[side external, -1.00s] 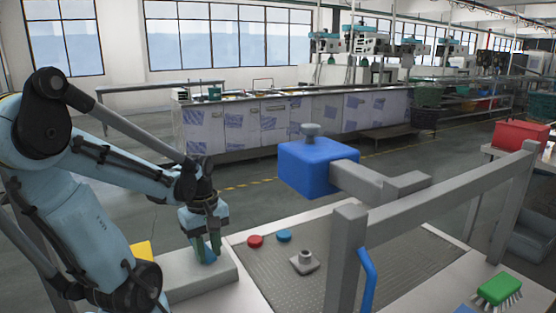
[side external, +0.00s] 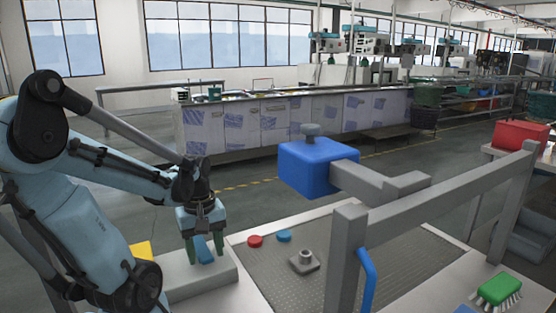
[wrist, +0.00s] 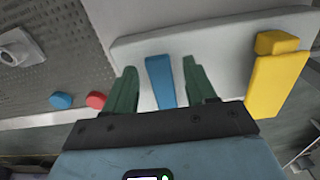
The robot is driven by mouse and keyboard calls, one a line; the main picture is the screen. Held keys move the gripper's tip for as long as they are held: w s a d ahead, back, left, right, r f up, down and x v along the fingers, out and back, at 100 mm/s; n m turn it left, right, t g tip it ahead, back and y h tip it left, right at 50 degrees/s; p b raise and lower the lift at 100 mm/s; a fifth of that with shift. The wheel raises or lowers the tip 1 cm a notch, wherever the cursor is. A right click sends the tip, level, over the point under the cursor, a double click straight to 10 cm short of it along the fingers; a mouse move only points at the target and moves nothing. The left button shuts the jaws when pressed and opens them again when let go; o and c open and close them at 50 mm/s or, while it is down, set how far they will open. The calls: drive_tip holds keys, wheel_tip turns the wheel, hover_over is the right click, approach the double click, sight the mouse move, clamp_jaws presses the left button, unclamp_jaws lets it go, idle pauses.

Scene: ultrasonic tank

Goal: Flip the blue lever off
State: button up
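The blue lever (side external: 204,252) is on a pale grey base plate (side external: 180,278) at the lower left of the side view. In the wrist view the blue lever (wrist: 160,82) shows as a short bar near the middle of the plate. My gripper (side external: 205,258) points down over the plate. Its green fingers are open, one on each side of the blue lever. In the wrist view there are visible gaps between the lever and both fingers. The lever's exact tilt is hard to tell.
A yellow lever (wrist: 277,80) stands on the same plate, to the right in the wrist view. Red (side external: 255,241) and blue (side external: 284,236) buttons are beside the plate. A big blue block (side external: 305,170) on a grey arm and a grey rail (side external: 450,205) rise over the textured panel.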

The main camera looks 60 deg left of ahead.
drive_tip(key=shift+r, duration=0.1)
wheel_tip(320, 180, up, 12)
idle(1.0)
drive_tip(key=w+d+f+m+t, duration=0.2)
drive_tip(key=w+d+m+t, duration=0.1)
drive_tip(key=w+d+m, duration=0.3)
drive_tip(key=w+d+f+m+t, duration=0.3)
drive_tip(key=w+d+m, duration=0.4)
drive_tip(key=d+m, duration=0.3)
drive_tip(key=shift+w+d+f+m+t, duration=0.35)
drive_tip(key=shift+m+t, duration=0.25)
drive_tip(key=shift+m, duration=0.3)
